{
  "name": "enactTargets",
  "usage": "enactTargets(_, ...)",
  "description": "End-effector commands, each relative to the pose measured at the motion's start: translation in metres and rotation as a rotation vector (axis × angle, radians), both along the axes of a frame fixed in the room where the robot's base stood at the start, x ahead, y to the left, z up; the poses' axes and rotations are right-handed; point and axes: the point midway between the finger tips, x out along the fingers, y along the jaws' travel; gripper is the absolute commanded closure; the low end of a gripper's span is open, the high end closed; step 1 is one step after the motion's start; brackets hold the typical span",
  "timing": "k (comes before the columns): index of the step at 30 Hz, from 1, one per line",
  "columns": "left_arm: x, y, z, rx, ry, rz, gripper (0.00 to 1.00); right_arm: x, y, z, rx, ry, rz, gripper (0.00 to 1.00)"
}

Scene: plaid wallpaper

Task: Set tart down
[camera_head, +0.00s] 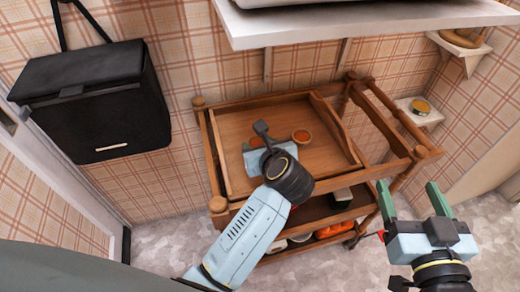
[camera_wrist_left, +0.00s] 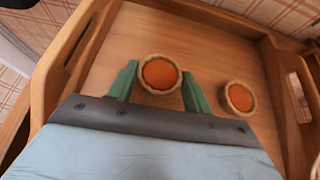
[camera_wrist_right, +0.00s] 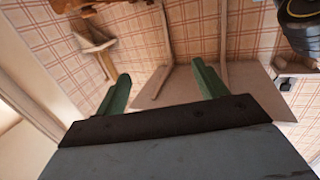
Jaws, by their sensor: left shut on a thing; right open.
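My left gripper (camera_head: 256,145) reaches down over the wooden tray (camera_head: 232,122) on top of the cart. In the left wrist view its green fingers stand on either side of a tart (camera_wrist_left: 160,74) with an orange filling, and they are shut on it. That tart is partly hidden by the gripper in the head view. I cannot tell whether it touches the tray floor. A second, similar tart (camera_head: 301,136) sits on the tray to its right; it also shows in the left wrist view (camera_wrist_left: 240,98). My right gripper (camera_head: 415,200) is open and empty, right of the cart.
A white shelf (camera_head: 370,22) overhangs the back. A black box (camera_head: 92,100) hangs at left. A small corner shelf (camera_head: 425,117) holds a round item.

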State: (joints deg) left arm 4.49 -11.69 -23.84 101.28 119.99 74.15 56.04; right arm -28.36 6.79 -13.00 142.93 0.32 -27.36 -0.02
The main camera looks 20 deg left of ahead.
Motion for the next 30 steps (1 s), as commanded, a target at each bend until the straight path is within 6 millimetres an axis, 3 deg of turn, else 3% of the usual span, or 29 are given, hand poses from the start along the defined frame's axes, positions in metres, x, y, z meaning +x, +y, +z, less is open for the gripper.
enactTargets(5, 0.000, 0.000, -0.008, 0.001, -0.002, 0.000, 0.73, 0.001, 0.003, 0.015, 0.028, -0.091, 0.007, 0.29)
enactTargets(17, 0.000, 0.000, -0.010, -0.001, -0.002, 0.000, 0.73, 0.000, 0.004, 0.019, 0.035, -0.116, 0.008, 0.29)
enactTargets(18, 0.000, 0.000, -0.010, 0.000, -0.001, 0.000, 0.49, 0.000, 0.004, 0.021, 0.037, -0.123, 0.009, 0.29)
enactTargets(23, 0.000, 0.000, -0.010, 0.000, -0.001, 0.000, 0.29, 0.000, 0.004, 0.021, 0.037, -0.121, 0.009, 0.29)
enactTargets(30, 0.000, 0.000, -0.010, 0.001, -0.001, 0.000, 0.29, 0.000, 0.004, 0.021, 0.036, -0.120, 0.009, 0.29)
